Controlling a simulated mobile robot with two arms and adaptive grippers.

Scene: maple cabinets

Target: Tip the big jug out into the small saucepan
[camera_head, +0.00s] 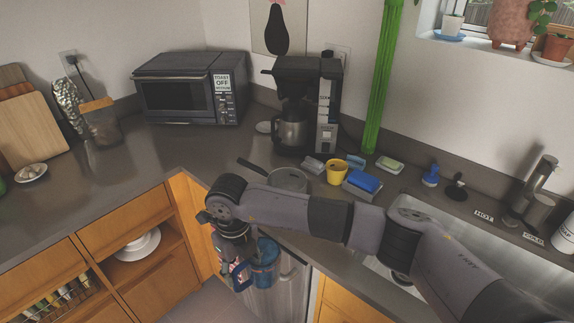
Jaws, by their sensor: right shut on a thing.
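The small saucepan (288,178) is grey and sits on the counter near its inner corner. Its dark handle points to the upper left, and my right arm hides its near side. A blue jug (266,262) hangs in the air in front of the counter edge, below and to the left of the saucepan. It looks roughly upright, and its contents cannot be made out. My right gripper (240,268) is shut on the jug at its left side. My left gripper is not in view.
The sink (480,250) is at right.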

